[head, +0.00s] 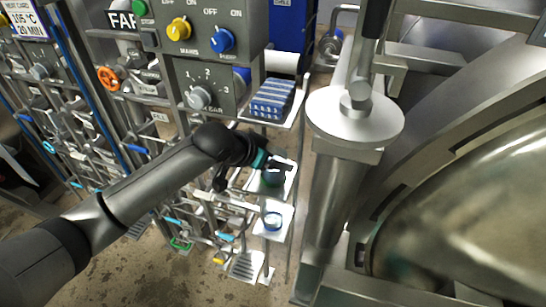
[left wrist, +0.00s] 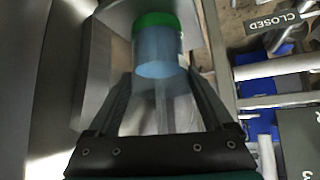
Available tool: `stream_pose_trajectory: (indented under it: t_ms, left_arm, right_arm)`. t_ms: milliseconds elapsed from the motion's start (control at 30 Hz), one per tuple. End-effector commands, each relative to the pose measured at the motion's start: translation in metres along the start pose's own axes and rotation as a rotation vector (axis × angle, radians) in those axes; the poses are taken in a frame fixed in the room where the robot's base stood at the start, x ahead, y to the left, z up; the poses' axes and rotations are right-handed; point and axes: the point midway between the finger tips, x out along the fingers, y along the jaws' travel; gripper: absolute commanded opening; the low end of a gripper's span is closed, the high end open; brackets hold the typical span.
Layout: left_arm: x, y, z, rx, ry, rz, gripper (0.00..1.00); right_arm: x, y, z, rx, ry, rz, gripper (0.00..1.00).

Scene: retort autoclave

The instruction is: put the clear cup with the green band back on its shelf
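The clear cup with the green band (head: 272,179) is at a small white shelf (head: 290,178) on the right side of the rack. In the left wrist view the cup (left wrist: 158,50) shows its green band at the far end, bluish contents and a clear wall towards me. My left gripper (head: 277,164) is above the cup, and in the left wrist view its two dark fingers (left wrist: 158,85) flank the clear wall and appear closed on it. I cannot tell whether the cup's base touches the shelf. My right gripper is out of view.
A clear cup with a blue band (head: 272,222) stands on the lower shelf (head: 285,236). A blue striped item (head: 272,99) lies on the upper shelf. A steel column with a round plate (head: 355,118) stands close on the right. The control panel (head: 205,50) is above my arm.

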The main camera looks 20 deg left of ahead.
Motion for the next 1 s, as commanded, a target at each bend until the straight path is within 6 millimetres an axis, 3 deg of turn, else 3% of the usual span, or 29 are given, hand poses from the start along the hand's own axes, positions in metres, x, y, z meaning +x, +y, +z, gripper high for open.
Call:
stream_pose_trajectory:
  t_ms: [100, 467, 667, 1000]
  left_arm:
    - [0.000, 0.000, 0.000, 0.000, 0.000, 0.000, 1.00]
    - [-0.005, 0.000, -0.002, 0.000, 0.001, 0.000, 1.00]
    - [-0.033, -0.001, -0.002, 0.002, 0.000, -0.001, 1.00]
    - [-0.095, 0.000, -0.002, 0.003, -0.001, -0.001, 1.00]
  right_arm:
    - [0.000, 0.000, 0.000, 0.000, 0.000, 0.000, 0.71]
    - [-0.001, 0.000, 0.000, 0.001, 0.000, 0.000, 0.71]
    - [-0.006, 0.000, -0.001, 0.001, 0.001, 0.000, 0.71]
    - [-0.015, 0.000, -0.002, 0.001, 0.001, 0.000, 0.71]
